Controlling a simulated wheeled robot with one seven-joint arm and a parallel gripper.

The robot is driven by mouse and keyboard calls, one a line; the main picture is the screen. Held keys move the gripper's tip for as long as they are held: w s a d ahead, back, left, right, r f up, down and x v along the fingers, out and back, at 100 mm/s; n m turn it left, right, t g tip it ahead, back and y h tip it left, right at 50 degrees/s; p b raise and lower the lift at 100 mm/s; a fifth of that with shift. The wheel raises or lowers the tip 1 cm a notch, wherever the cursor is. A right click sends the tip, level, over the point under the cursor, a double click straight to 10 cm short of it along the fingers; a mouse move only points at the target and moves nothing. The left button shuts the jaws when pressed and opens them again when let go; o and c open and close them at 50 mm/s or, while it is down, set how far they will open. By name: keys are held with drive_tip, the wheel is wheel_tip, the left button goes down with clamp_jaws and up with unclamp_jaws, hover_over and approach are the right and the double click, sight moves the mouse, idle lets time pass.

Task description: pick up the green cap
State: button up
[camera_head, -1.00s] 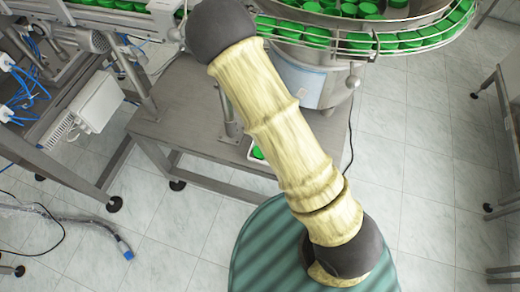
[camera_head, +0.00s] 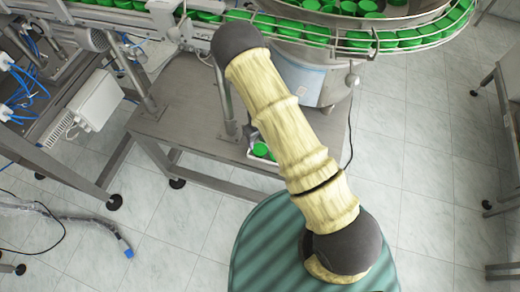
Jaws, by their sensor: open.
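More green caps (camera_head: 410,39) fill the curved rail and the round bowl of the feeder at the top. I cannot tell which single cap is meant. My arm reaches from the bottom right up to the upper middle, over the table.
The grey metal table (camera_head: 185,110) has bare room left of the tray. The feeder bowl (camera_head: 392,20) and its wire rail stand above right. A white box (camera_head: 94,101) and conveyor frame are at left. Tiled floor (camera_head: 430,180) is open at right.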

sight(259, 148)
drive_tip(key=shift+s+a, duration=0.1)
drive_tip(key=shift+a, duration=0.05)
drive_tip(key=shift+f, duration=0.1)
drive_tip(key=f, duration=0.3)
drive_tip(key=f+p, duration=0.1)
drive_tip(key=f, duration=0.1)
drive_tip(key=shift+s+d, duration=0.2)
drive_tip(key=shift+s, duration=0.2)
drive_tip(key=shift+w+a+f, duration=0.1)
drive_tip(key=shift+w+f, duration=0.15)
drive_tip(key=shift+s+r, duration=0.15)
drive_tip(key=c, duration=0.6)
drive_tip(key=shift+r, duration=0.15)
